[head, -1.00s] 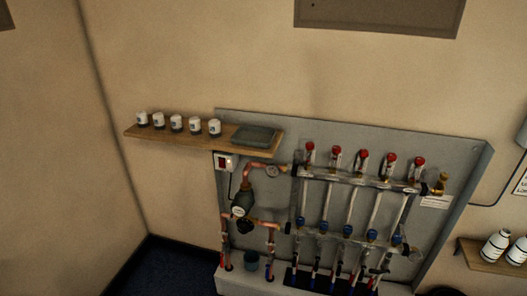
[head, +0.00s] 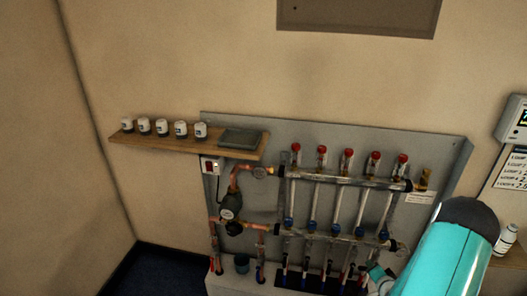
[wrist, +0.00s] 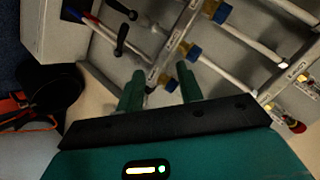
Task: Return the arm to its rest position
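My gripper (wrist: 160,84) shows in the wrist view with its two green fingers apart and nothing seen between them. It is in front of the lower part of the manifold, with blue-capped valves and white pipes beyond the fingertips. In the head view my teal arm reaches in from the lower right, and a small part of the gripper (head: 378,273) shows beside the lower right of the manifold (head: 335,180). Most of the gripper is hidden or cut off there. I cannot tell whether the fingers touch the manifold.
A wooden shelf (head: 190,146) holds several white cups and a grey tray (head: 244,137). A pump (head: 233,202) with copper pipes is on the manifold's left. A wall unit (head: 518,120) is at right. A black bucket-like container (wrist: 52,90) stands at left in the wrist view.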

